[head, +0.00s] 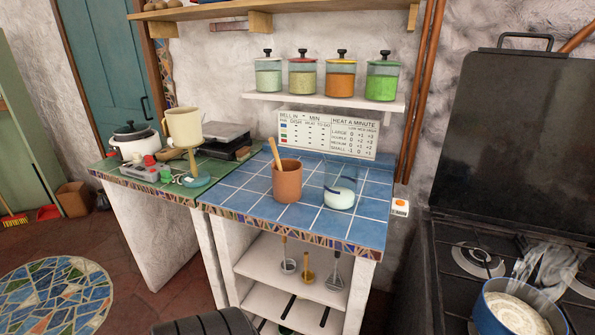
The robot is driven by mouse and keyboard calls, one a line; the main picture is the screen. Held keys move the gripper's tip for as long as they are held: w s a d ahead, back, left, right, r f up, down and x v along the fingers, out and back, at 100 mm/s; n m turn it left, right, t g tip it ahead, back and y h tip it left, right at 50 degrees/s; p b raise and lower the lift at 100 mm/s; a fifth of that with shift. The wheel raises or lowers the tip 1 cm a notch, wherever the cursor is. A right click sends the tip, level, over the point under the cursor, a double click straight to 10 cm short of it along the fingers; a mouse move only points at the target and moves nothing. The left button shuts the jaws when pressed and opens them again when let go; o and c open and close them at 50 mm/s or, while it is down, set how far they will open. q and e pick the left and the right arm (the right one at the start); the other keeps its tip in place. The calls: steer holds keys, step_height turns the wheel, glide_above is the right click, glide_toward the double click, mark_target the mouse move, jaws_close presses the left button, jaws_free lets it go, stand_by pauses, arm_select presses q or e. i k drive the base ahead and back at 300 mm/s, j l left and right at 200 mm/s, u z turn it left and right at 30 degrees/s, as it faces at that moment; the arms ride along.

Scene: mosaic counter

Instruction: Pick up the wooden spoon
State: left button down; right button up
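A wooden stick (274,154), which looks like the handle of the wooden spoon, stands tilted to the left in a terracotta cup (287,182). Its lower end is hidden inside the cup. The cup is upright on the blue tiled counter (240,199).
A glass jar with white contents (340,188) stands just right of the cup. Several utensils, one yellowish (308,271), hang below the counter's front edge. A stove with a blue pot (511,310) is at right. A cream pitcher (184,126) stands at left.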

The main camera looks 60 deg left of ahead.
mark_target(271, 140)
steer(key=k+u, duration=0.1)
steer(key=u, duration=0.35)
steer(key=j+u, duration=0.15)
steer(key=u, duration=0.3)
steer(key=k+j+u, duration=0.1)
steer(key=u, duration=0.35)
steer(key=j+u, duration=0.1)
steer(key=u, duration=0.35)
steer(key=z, duration=1.7)
steer(key=u, duration=1.65)
